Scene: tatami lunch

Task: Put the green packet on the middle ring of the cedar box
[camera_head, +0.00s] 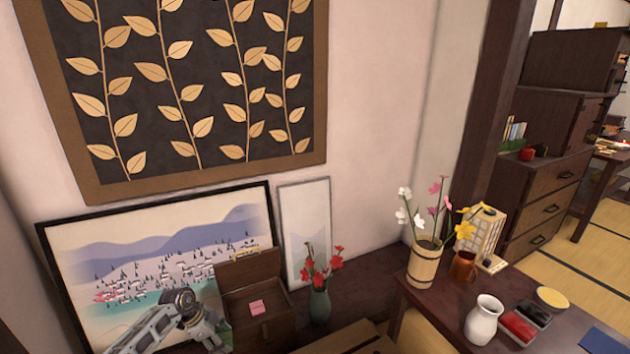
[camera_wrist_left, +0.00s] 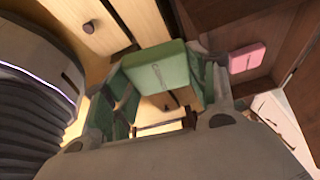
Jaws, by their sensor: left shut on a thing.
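The green packet (camera_wrist_left: 158,80) is clamped between the fingers of my left gripper (camera_wrist_left: 165,88) in the left wrist view. In the head view the left arm (camera_head: 178,318) comes in at the bottom left, and I cannot make out the green packet there. A brown wooden box (camera_head: 266,327) with its lid raised stands just right of the arm; it may be the cedar box. A pink packet (camera_head: 257,307) lies in it and also shows in the left wrist view (camera_wrist_left: 247,58). I cannot make out any rings. My right gripper is not in view.
A vase with red flowers (camera_head: 320,306) stands close to the right of the box. A framed landscape (camera_head: 150,262) leans behind the arm. A low table (camera_head: 440,305) at the right holds a wooden flower bucket (camera_head: 424,266), a lamp and a white vase (camera_head: 484,320).

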